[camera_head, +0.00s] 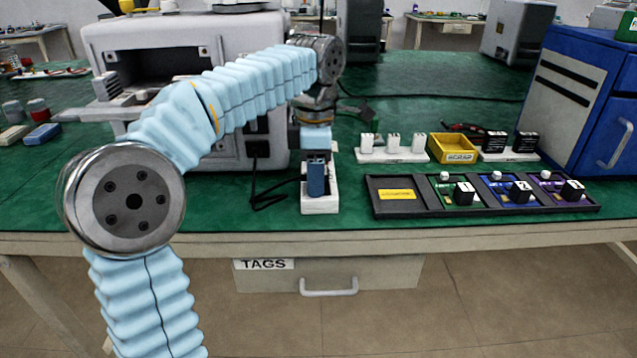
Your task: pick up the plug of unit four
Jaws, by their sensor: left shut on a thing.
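My left arm comes in from the left and bends over the bench. Its gripper (316,157) points down over a narrow white strip (320,205) near the bench's front edge. The gripper is shut on a small dark blue block (316,180), which looks like a plug. The block stands upright at the strip; I cannot tell whether it is seated in it or just above it. No unit number can be read on it. The fingers are small and partly hidden by the wrist. My right gripper is not in view.
A black tray (410,208) holds green, blue and purple units with black blocks; its yellow-labelled left slot is bare. Behind it are a yellow bin (453,148), white pieces and black boxes. A grey machine (200,35) stands left, a blue cabinet (590,100) right. A black cable (262,197) lies left of the strip.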

